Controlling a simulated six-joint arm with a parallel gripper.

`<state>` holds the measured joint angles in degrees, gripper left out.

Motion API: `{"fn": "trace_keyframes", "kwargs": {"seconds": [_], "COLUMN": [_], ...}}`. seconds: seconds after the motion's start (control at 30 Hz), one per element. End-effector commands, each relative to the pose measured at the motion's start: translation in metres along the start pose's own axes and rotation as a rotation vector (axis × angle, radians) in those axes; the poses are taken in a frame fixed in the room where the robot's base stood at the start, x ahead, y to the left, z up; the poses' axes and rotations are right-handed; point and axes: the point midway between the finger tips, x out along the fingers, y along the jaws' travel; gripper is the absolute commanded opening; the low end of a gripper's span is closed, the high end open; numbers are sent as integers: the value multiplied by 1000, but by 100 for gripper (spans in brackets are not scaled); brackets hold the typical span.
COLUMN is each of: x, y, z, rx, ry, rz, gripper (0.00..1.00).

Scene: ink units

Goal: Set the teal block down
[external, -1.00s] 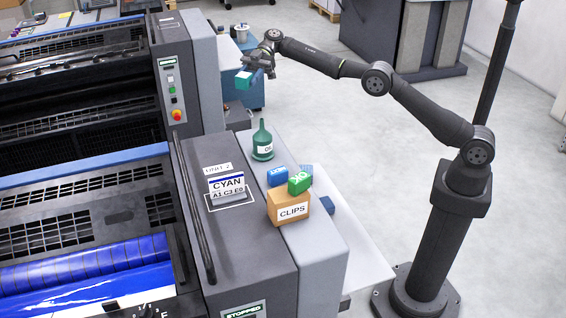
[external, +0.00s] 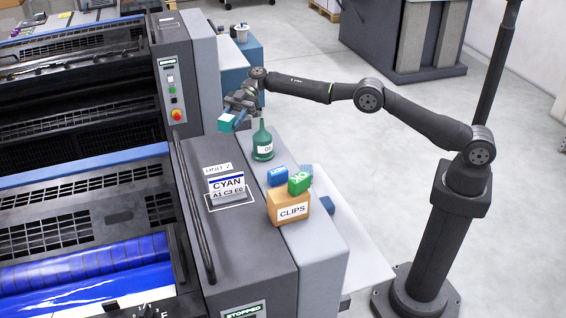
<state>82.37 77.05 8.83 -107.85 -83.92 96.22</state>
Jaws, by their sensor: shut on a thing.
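The teal block (external: 227,122) is held in my gripper (external: 233,112), which is shut on it. A pale face of the block shows toward the camera. In the picture the block is just left of the green oil bottle (external: 263,146) and above the far end of the dark machine top (external: 225,145). It appears to be in the air, but I cannot tell its exact height. The fingertips are small and partly hidden by the block.
A CYAN sign (external: 225,184) stands on the machine top inside a white outline. On the lighter side ledge (external: 322,262) are a blue box (external: 277,176), a green box (external: 299,182) and a CLIPS box (external: 288,207). A long rail (external: 192,205) runs along the machine top.

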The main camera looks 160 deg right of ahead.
Motion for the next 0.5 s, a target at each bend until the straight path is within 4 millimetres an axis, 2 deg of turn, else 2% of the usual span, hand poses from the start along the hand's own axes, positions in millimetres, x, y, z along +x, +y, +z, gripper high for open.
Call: {"fn": "trace_keyframes", "kwargs": {"seconds": [0.1,0.27,0.5], "x": [14,19,28], "y": [2,2,2], "z": [3,9,40], "rx": [-1,1,1], "ry": [0,0,1], "rz": [0,0,0], "gripper": [15,15,15]}}
